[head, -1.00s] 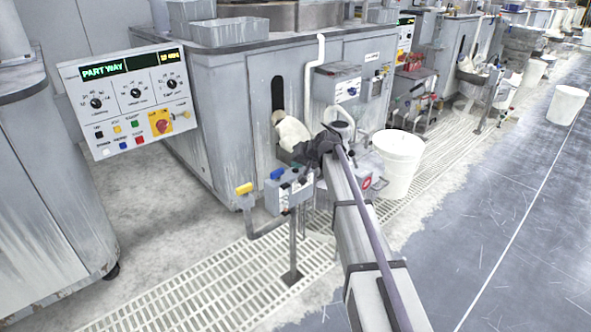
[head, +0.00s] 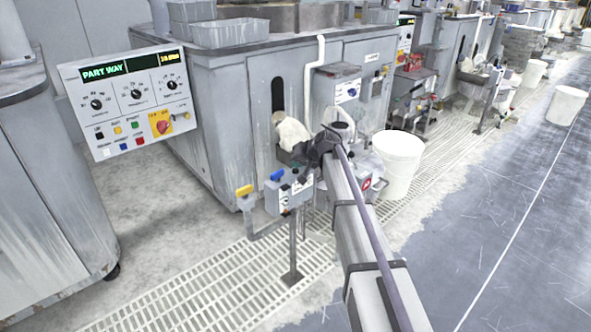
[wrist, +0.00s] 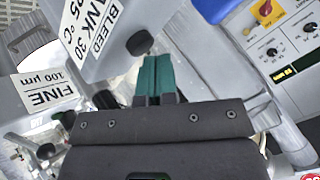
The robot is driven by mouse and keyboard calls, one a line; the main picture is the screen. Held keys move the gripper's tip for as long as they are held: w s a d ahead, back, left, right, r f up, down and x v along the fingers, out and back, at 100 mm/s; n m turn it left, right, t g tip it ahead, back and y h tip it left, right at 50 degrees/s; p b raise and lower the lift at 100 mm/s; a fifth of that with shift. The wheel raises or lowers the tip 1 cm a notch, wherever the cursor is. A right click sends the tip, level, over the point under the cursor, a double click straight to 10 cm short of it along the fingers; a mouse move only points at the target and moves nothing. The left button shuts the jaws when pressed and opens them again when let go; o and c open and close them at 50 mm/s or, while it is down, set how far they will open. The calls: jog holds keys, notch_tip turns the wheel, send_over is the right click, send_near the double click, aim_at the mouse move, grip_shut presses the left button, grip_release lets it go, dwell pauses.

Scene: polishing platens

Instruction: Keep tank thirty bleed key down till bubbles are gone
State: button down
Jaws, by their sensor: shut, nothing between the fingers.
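In the wrist view, a grey box carries a white label (wrist: 90,28) reading TANK 30, BLEED and 95 °C. A round black key (wrist: 139,43) sticks out beside this box. My gripper (wrist: 153,75) is shut and empty, with its green fingertips together just below and right of the black key. I cannot tell whether they touch it. In the head view, the dark wrist of my arm is in front of the grey tank cabinet (head: 225,110), and the fingertips are hidden. No bubbles can be made out.
A FINE 100 µm label (wrist: 43,88) is at the left of the wrist view. In the head view, a control panel (head: 128,100) reads PART WAY. A post-mounted box (head: 288,192) with a yellow handle stands left of my arm. A white bucket (head: 397,165) stands right.

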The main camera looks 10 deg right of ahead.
aim_at(297, 170)
jog(key=shift+r, duration=0.55)
notch_tip(297, 170, up, 5)
jog(key=p, duration=0.5)
jog(key=shift+p, duration=0.35)
jog(key=s+f+n+g+h, duration=0.1)
jog(key=s+f+g+h, duration=0.25)
jog(key=s, duration=1.65)
jog(key=s+f+g+h, duration=0.2)
jog(key=s+g, duration=0.2)
jog(key=s, duration=1.6)
notch_tip(297, 170, up, 26)
jog(key=s+p, duration=0.1)
jog(key=p, duration=2.4)
jog(key=shift+s+a+n, duration=0.2)
jog(key=shift+a+n, duration=0.1)
jog(key=shift+n, duration=0.1)
